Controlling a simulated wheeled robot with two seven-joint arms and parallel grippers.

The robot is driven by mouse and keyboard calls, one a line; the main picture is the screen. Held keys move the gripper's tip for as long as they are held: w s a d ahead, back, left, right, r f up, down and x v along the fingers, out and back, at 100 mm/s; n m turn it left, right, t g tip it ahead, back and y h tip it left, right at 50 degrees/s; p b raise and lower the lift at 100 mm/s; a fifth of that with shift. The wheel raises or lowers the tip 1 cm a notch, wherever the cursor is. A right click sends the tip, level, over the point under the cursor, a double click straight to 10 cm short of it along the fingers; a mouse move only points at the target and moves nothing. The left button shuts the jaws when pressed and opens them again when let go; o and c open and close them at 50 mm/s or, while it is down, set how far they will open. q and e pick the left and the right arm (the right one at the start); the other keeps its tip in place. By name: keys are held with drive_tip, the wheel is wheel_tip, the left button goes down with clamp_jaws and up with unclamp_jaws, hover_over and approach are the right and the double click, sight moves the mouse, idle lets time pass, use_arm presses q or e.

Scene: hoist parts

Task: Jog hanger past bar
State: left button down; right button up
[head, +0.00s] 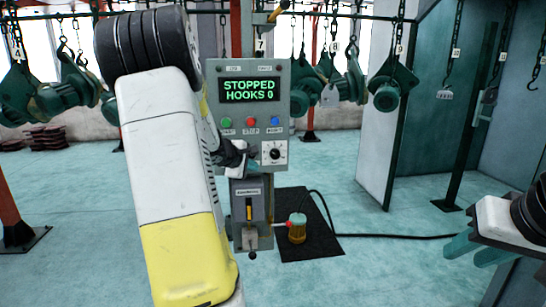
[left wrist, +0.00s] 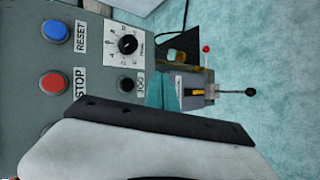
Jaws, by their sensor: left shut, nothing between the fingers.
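The grey control panel (head: 285,80) reads "STOPPED HOOKS 0" and has green, red and blue buttons and a dial (head: 274,153). My left gripper (head: 248,152) is shut and empty at the panel's lower left, partly hidden by my arm. In the left wrist view its teal fingertips (left wrist: 164,91) are beside the JOG label; the dark JOG button (left wrist: 126,84) shows. I cannot tell whether they touch the panel. Several teal hoist parts hang on chains, including one at right (head: 391,80) and one at left (head: 20,85). My right gripper (head: 478,250) is open and empty at the right edge.
A dark overhead rail (head: 205,12) runs across the top. Below the panel is a grey lever box (head: 250,215). Empty chain hooks (head: 445,94) hang at right. Open floor lies around.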

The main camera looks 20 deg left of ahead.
sight(251, 158)
use_arm(q)
drive_tip(key=w+a, duration=0.1)
drive_tip(key=w, duration=0.1)
drive_tip(key=w+a, duration=0.1)
drive_tip(key=w, duration=0.1)
drive_tip(key=w+a, duration=0.2)
drive_tip(key=w, duration=0.1)
drive_tip(key=shift+a, duration=0.1)
drive_tip(key=shift+a, duration=0.1)
idle(1.9)
drive_tip(key=shift+w+a, duration=0.15)
drive_tip(key=shift+w, duration=0.15)
